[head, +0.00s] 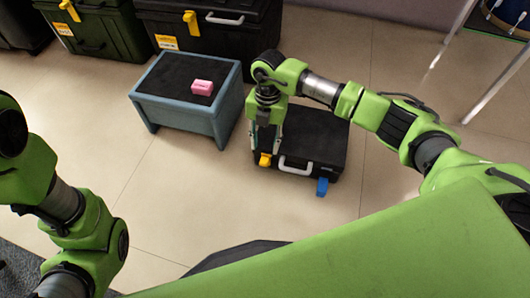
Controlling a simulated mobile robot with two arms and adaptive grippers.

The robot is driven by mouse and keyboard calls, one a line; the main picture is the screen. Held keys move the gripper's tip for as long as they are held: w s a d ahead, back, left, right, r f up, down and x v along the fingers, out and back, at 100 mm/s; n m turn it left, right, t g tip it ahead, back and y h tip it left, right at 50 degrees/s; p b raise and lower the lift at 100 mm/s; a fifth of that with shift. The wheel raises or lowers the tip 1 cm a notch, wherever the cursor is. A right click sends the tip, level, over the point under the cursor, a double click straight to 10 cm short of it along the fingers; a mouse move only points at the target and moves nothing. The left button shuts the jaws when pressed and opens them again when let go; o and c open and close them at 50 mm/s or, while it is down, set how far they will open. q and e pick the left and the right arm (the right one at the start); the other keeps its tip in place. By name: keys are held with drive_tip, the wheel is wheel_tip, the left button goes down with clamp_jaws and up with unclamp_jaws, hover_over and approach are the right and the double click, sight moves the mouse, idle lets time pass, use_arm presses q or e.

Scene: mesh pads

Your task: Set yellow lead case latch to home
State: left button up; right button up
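A black case (318,140) stands on the floor right of centre. On its front side are a yellow latch (265,160) at the left, a pale handle (295,168) in the middle and a blue latch (322,187) at the right, which hangs down. My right gripper (266,146) points down over the case's left front corner, just above the yellow latch. Its fingers look apart, one to each side; I cannot tell whether they touch the latch. My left arm shows at the left edge, but its gripper is out of view.
A blue-grey stool (180,113) with a dark top and a pink block (202,88) on it stands left of the case. A larger black case (215,25) and a green case (95,28), each with a yellow latch, stand behind. The tiled floor in front is clear.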

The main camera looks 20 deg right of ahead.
sight(266, 155)
drive_tip(key=shift+w+d+r, duration=0.1)
drive_tip(key=shift+w+r, duration=0.05)
drive_tip(key=shift+r, duration=1.2)
drive_tip(key=shift+w+d+r, duration=0.1)
drive_tip(key=shift+r, duration=1.2)
